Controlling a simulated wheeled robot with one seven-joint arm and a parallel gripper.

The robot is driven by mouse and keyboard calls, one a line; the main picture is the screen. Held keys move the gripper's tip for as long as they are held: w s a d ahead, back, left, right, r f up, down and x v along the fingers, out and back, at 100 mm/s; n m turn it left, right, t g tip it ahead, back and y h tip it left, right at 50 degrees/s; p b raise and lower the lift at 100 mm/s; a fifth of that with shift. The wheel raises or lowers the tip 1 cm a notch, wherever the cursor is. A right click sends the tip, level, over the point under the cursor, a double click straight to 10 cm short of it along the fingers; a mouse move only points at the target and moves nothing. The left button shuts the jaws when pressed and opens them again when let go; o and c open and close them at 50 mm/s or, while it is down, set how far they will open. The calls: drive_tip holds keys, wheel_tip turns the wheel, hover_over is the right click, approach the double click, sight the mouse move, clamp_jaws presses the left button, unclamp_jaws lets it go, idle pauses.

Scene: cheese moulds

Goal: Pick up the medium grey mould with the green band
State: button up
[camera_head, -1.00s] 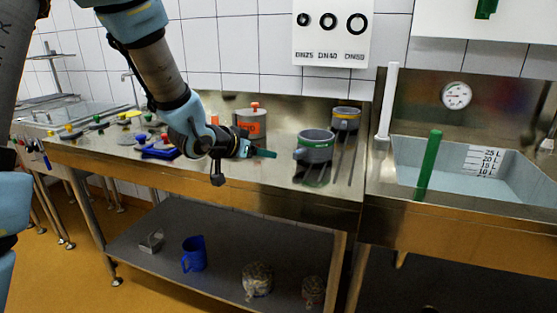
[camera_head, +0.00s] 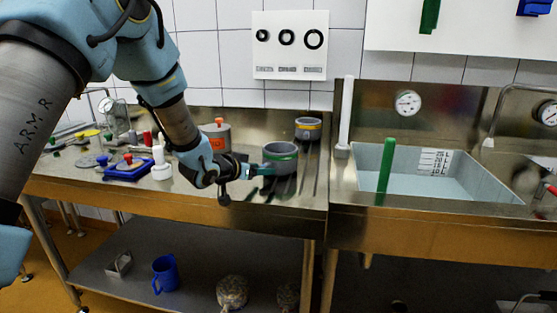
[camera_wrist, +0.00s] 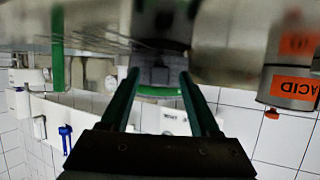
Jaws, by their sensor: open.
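The grey mould with the green band (camera_head: 284,160) stands upright on the steel bench, near its right end. My gripper (camera_head: 262,169) is at the mould's left side, with its teal fingers level and pointing right at it. In the wrist view, which looks upside down, the green band (camera_wrist: 160,91) shows between the two fingers. The fingers are apart, and I cannot tell whether either one touches the mould.
A grey mould with a yellow band (camera_head: 308,131) stands behind, to the right. An acid container with an orange knob (camera_head: 217,138) stands behind my gripper. A sink (camera_head: 440,180) is at right.

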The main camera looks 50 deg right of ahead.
drive_tip(key=shift+w+d+f, duration=0.1)
drive_tip(key=shift+d+f, duration=0.15)
drive_tip(key=shift+d, duration=0.35)
drive_tip(key=shift+c, duration=0.4)
clamp_jaws()
idle(0.6)
